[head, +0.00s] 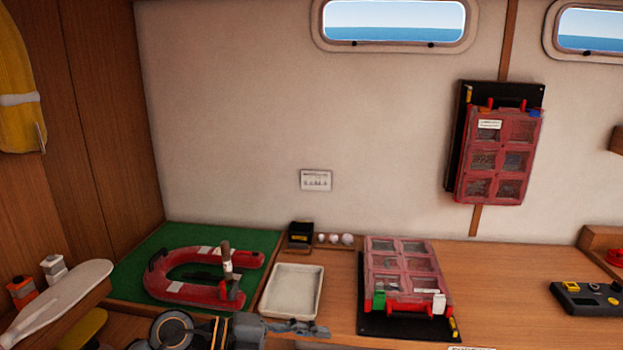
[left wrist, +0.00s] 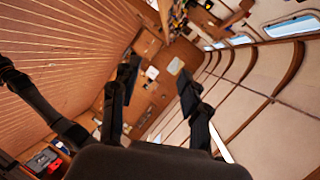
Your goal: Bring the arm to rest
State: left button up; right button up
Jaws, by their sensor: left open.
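My left gripper (left wrist: 158,88) is open in the left wrist view, its two dark fingers spread with nothing between them. That view is tilted and looks along the cabin, past wooden planking and pale wall panels. In the head view, my left arm and gripper (head: 298,328) lie low across the bottom edge, in front of the white tray (head: 293,291). I cannot tell whether the gripper touches anything there. My right gripper is in neither view.
A red U-shaped model boat (head: 190,291) lies on a green mat (head: 150,250). A red compartment case (head: 402,262) lies right of the tray; another case (head: 497,155) hangs on the wall. A dark device (head: 585,299) sits far right. Bare wood (head: 500,290) lies between.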

pick_arm(q)
notch_tip(320, 180, up, 7)
jog(key=n+t+h, duration=0.4)
jog(key=t+h, duration=0.1)
jog(key=w+a+r+n+t+y, duration=0.2)
jog(key=a+r+n+t+y, duration=0.15)
jog(key=a+n+t, duration=0.45)
jog(key=s+a+f+n+t+y, duration=0.1)
jog(key=a+f+n+y, duration=0.5)
jog(key=f+n+y, duration=0.2)
jog(key=s+a+f+n+y, duration=0.1)
jog(key=a+f+n+y, duration=0.5)
jog(key=f+n+y, duration=0.25)
jog(key=s+f+g, duration=0.6)
jog(key=s+f, duration=0.2)
jog(key=s, duration=0.4)
jog(key=s+f+g, duration=0.7)
jog(key=s+f, duration=0.2)
jog(key=s, duration=0.4)
notch_tip(320, 180, down, 26)
jog(key=b, duration=0.1)
jog(key=s+a+f+g+b, duration=0.1)
jog(key=s+a+f+g, duration=0.1)
jog(key=s+f, duration=1.5)
jog(key=shift+s+a+f+h, duration=0.15)
jog(key=shift+a+f+h, duration=0.15)
jog(key=shift+a+f, duration=0.2)
jog(key=shift+c, duration=0.8)
jog(key=shift+s+a, duration=0.1)
